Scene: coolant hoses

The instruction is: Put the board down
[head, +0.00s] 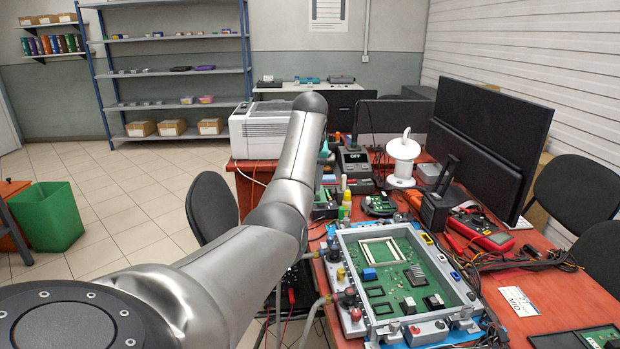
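A green circuit board (427,262) with dark chips and a pale rectangular frame on it lies flat inside a grey metal housing (465,287) on the red-brown table. Grey hoses (313,312) reach the housing's left side, near red, yellow and blue fittings. One of my silver arms crosses from the lower left and bends at the top centre. Its gripper does not show; the arm hides what lies behind it. My other gripper is not in view. No gripper is seen touching the board.
Another green board (598,337) lies at the lower right. A white printer (260,130) stands behind. Black chairs flank the table.

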